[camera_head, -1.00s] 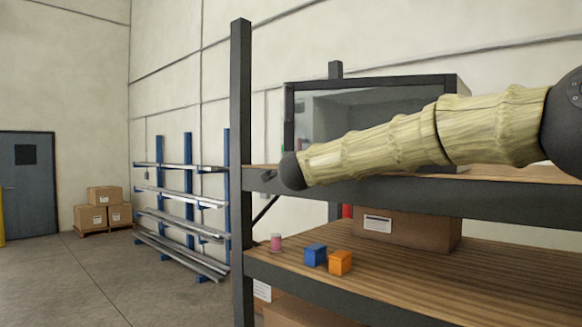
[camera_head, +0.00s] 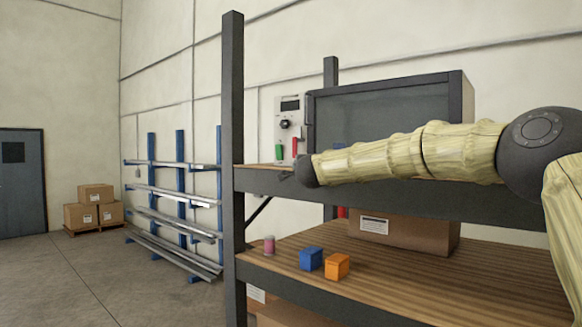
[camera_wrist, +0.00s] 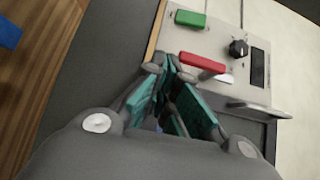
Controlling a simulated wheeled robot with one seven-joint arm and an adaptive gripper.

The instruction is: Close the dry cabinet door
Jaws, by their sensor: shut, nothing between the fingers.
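The dry cabinet (camera_head: 467,100) stands on the upper shelf in the head view, with a dark frame. Its glass door (camera_head: 385,101) looks flush or nearly flush with the front; my arm hides the lower edge, so I cannot tell if it is fully shut. My gripper (camera_head: 287,175) is at the shelf's front edge, left of and below the door. In the wrist view, my gripper (camera_wrist: 172,95) is shut and empty, its teal fingers together, pointing toward the panel's red part. A dark framed edge (camera_wrist: 268,130) lies to its right, probably the cabinet.
A control panel (camera_head: 290,108) with display, knob, green and red parts stands left of the cabinet. The rack's front post (camera_head: 233,200) rises left of my gripper. Blue (camera_head: 311,259) and orange (camera_head: 337,266) blocks and a carton (camera_head: 400,237) sit on the lower shelf.

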